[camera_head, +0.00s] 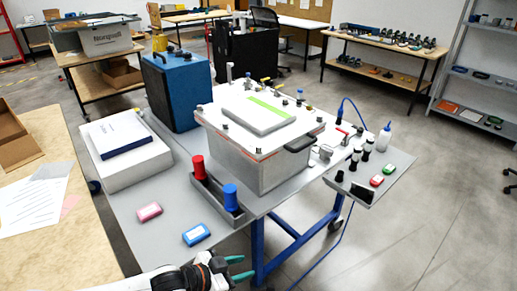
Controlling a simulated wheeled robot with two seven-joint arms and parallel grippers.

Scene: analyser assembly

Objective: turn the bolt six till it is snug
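The analyser (245,160) is a grey box with a white top plate, standing on a grey workbench (160,228). A light panel with a green stripe (268,108) lies on the plate. Several small dark bolt heads or knobs line the plate's edge, one at the front corner (258,153). No numbers are readable, so I cannot tell which is bolt six. My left gripper (244,268), with teal fingers, is at the bottom of the picture, near the bench's front edge and well apart from the analyser. Its fingers are spread and look empty. My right gripper is out of view.
A grey tray (213,198) with a red cylinder (198,167) and a blue cylinder (230,197) stands before the analyser. Pink (149,212) and blue (196,235) small boxes lie nearby. A blue case (178,92) stands behind. A side shelf (385,172) holds bottles and small items.

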